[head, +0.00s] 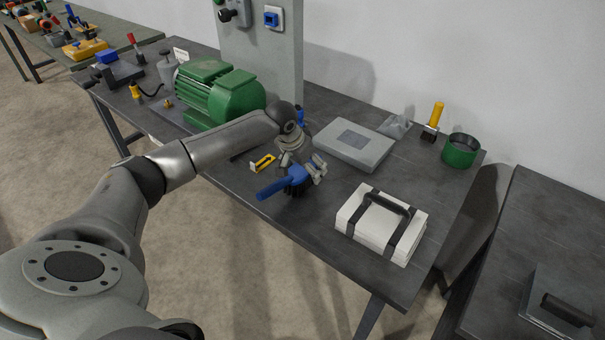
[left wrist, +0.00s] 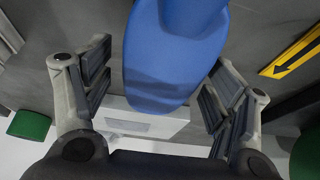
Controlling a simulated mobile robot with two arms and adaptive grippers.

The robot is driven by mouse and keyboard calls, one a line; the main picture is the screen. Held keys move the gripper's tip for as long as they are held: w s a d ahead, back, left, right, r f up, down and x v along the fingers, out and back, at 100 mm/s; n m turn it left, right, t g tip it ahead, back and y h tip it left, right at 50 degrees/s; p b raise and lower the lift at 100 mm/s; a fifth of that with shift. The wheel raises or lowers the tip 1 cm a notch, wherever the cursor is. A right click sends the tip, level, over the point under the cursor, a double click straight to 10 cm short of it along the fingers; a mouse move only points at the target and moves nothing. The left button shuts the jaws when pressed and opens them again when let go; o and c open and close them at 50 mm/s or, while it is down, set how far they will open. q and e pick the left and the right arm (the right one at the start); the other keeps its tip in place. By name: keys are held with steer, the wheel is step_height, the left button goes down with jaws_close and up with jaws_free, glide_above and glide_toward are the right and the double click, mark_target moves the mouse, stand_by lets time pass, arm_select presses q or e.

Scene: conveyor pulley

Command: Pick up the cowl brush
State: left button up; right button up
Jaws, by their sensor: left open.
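The cowl brush (head: 272,187) has a blue handle and dark bristles, and lies near the front edge of the dark workbench. Its handle points toward the left front, out over the edge in the picture. My left gripper (head: 303,168) is right at the brush's head end, coming from behind. In the left wrist view the blue brush (left wrist: 172,60) fills the space between the open fingers, with a gap on both sides; it is not clamped. Part of the brush is hidden by the gripper in the head view. My right gripper is not in view.
A green motor (head: 215,92) stands further left. A grey flat box (head: 353,145) and a white strapped pack (head: 380,224) are to the right. A green cup (head: 461,151) stands at the back right.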

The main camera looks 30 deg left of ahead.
arm_select(q)
steer(key=shift+f, duration=0.1)
stand_by(0.3)
steer(key=shift+c, duration=0.3)
steer(key=c, duration=1.2)
